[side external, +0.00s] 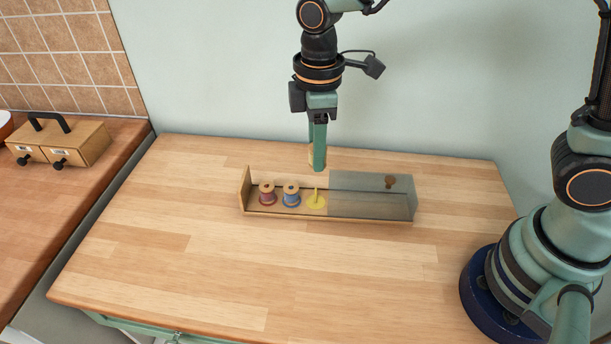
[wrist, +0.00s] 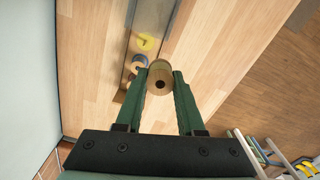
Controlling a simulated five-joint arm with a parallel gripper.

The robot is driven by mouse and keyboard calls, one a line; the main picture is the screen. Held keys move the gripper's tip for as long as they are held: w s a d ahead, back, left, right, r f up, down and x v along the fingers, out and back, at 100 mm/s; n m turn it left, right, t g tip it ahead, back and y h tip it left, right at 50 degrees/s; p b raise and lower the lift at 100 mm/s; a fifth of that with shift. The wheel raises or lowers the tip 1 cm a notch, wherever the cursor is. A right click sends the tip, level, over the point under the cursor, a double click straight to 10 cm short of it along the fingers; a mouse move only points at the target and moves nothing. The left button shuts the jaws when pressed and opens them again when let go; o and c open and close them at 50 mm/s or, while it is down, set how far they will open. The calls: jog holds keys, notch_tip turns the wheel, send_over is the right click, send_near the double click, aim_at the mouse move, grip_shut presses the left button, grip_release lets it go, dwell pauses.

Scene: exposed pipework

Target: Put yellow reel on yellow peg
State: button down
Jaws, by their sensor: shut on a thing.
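My gripper (side external: 317,158) points straight down above the rack, shut on a reel. The reel shows in the wrist view (wrist: 160,76) between the fingertips, its tan end with a dark hole facing the camera; its thread is mostly hidden. In the side view the finger covers most of it. The yellow peg (side external: 316,193) stands bare on a yellow disc, below the gripper and apart from the reel. In the wrist view the peg and disc (wrist: 145,42) lie beyond the reel, slightly left.
The wooden rack (side external: 246,190) also holds a red reel (side external: 267,195) and a blue reel (side external: 291,196), left of the yellow peg. A grey see-through cover (side external: 360,195) with a brown knob (side external: 390,181) closes the rack's right part. The tabletop around is clear.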

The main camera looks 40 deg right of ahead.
jog(key=shift+m, duration=0.7)
jog(key=w+d+f, duration=0.2)
jog(key=shift+w+d, duration=0.1)
jog(key=shift+w, duration=0.25)
jog(key=shift+f, duration=0.1)
send_over(314, 202)
jog(key=shift+f, duration=2.8)
jog(key=shift+f, duration=2.85)
jog(key=shift+c, duration=2.2)
grip_release()
jog(key=shift+r, duration=0.1)
